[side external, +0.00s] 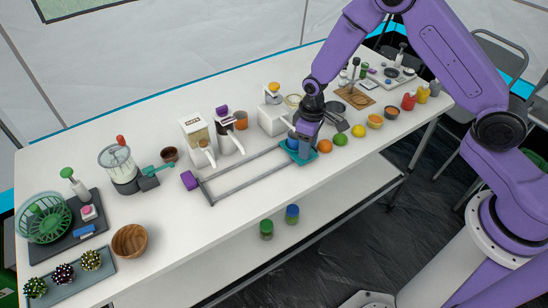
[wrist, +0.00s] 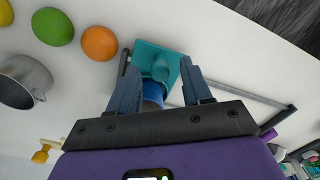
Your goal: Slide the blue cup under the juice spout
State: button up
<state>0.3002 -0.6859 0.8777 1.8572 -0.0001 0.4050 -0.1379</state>
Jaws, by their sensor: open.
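A blue cup (side external: 292,141) stands by a teal tray (side external: 313,156) at the right end of a grey rail frame (side external: 240,190). In the wrist view the blue cup (wrist: 152,93) sits low between my fingers, partly hidden by the gripper body. The teal tray (wrist: 178,62) lies beyond it with a rounded teal piece on it. My gripper (side external: 305,145) is low over the tray, its fingers (wrist: 160,82) apart on either side of the cup. I cannot tell whether they touch it. A white machine with an orange top (side external: 273,115) stands behind; its spout is not clear.
Two dispensers (side external: 197,140) (side external: 228,138) stand behind the rail, and a purple block (side external: 189,180) is at its left end. An orange (side external: 325,146), a lime (side external: 340,139) and a lemon (side external: 358,131) lie close on the right. A metal mug (wrist: 22,82) is nearby.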

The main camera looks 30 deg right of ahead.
jog(key=shift+r, duration=2.85)
jog(key=shift+s+a+r, duration=0.1)
jog(key=shift+s+r, duration=0.15)
jog(key=shift+r, duration=0.05)
jog(key=s+a+r+n, duration=0.2)
jog(key=s+r+n, duration=0.1)
jog(key=s+r, duration=1)
jog(key=s+d+r+n, duration=0.1)
jog(key=s+d, duration=0.2)
jog(key=s, duration=0.5)
jog(key=s+d+r+n, duration=0.1)
jog(key=s+d, duration=0.3)
jog(key=s, duration=0.5)
jog(key=shift+s+r+n, duration=0.25)
jog(key=shift+r+n, duration=0.15)
jog(key=shift+n, duration=0.4)
